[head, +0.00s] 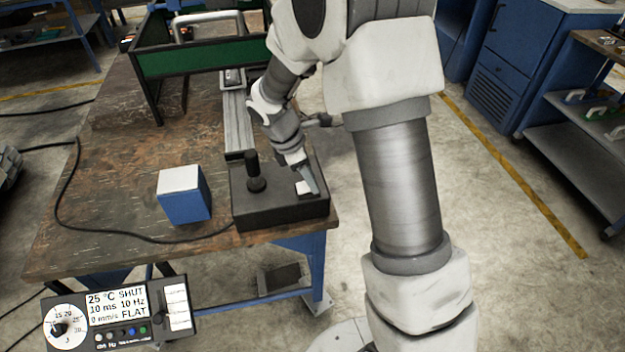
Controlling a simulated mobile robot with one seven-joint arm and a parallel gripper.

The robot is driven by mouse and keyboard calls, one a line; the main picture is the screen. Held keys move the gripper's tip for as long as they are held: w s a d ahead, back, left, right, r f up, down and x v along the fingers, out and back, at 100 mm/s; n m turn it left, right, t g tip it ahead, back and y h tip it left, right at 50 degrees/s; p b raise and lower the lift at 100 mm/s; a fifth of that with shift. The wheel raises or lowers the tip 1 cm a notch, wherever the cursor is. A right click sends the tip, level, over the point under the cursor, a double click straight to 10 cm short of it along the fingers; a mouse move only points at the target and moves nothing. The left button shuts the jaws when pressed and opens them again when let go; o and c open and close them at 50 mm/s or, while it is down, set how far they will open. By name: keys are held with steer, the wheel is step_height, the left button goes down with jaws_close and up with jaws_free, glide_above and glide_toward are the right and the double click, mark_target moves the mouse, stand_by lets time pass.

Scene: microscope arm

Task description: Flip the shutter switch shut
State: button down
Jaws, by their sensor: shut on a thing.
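A black box (281,208) lies at the front right corner of the wooden table. A black knob-topped post (255,172) stands upright on its left half. A small white part (303,187), which may be the shutter switch, sits on its right half. My gripper (311,184) points down at this part and is shut on it, as far as I can tell; the fingers hide some of it. A control panel (122,314) at the lower left shows a readout with the words SHUT and FLAT, plus a dial and several buttons.
A blue box with a white top (184,194) stands left of the black box. A black cable (95,229) runs across the table. A metal rail (237,122) and a green-sided frame (190,60) are behind. The table's right edge is close to my gripper.

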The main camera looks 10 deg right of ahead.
steer(key=shift+a+h, duration=0.1)
steer(key=shift+h, duration=0.3)
steer(key=shift+c, duration=2.4)
jaws_free()
steer(key=p+v, duration=0.2)
steer(key=v, duration=1.5)
steer(key=shift+r, duration=0.25)
steer(key=shift+a, duration=0.1)
